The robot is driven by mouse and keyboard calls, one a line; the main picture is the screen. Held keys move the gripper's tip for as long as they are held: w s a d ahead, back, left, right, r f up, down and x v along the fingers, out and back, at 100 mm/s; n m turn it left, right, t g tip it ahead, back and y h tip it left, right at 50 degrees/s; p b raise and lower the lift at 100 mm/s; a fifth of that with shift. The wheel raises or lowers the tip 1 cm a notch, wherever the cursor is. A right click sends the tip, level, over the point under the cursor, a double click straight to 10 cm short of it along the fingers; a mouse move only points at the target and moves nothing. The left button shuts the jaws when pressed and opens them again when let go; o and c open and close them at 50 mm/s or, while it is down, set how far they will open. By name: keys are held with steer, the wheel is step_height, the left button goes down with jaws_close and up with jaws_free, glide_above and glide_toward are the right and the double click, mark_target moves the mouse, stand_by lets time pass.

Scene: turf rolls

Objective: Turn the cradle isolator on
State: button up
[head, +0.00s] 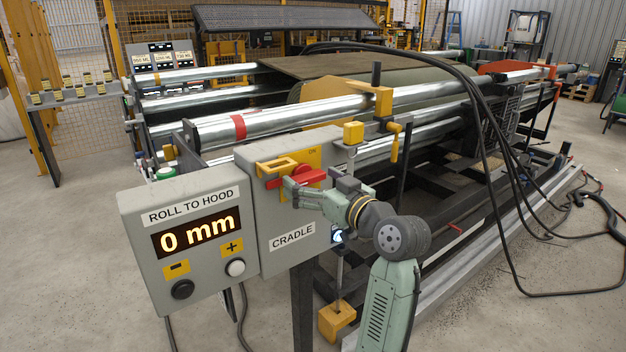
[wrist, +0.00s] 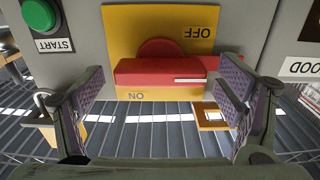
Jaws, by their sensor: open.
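The cradle isolator is a red rotary handle (head: 309,175) on a yellow plate, on the grey box labelled CRADLE (head: 292,238). In the wrist view the red handle (wrist: 165,72) lies level across the yellow plate (wrist: 130,30), with a white line near its right end. The picture is upside down there; OFF reads at upper right and ON at lower left of the plate. My gripper (wrist: 162,85) is open, its fingers apart toward the two ends of the handle. In the head view my gripper (head: 312,184) is in front of the plate and partly hides the handle. I cannot tell whether the fingers touch it.
A green START button (wrist: 40,14) is at the upper left in the wrist view. The ROLL TO HOOD box (head: 190,245), showing 0 mm, stands left of the CRADLE box. Metal rollers (head: 300,110) lie behind. Black hoses (head: 490,130) loop down on the right.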

steer(key=shift+c, duration=0.3)
steer(key=c, duration=1.1)
steer(key=shift+m, duration=0.3)
steer(key=m+p, duration=0.2)
steer(key=m, duration=0.1)
steer(key=shift+r, duration=0.1)
steer(key=m+p, duration=0.2)
steer(key=m, duration=0.7)
steer(key=shift+m+p, duration=0.3)
steer(key=shift+p, duration=0.05)
steer(key=m, duration=0.4)
steer(key=shift+f+m, duration=0.2)
steer(key=shift+m, duration=0.1)
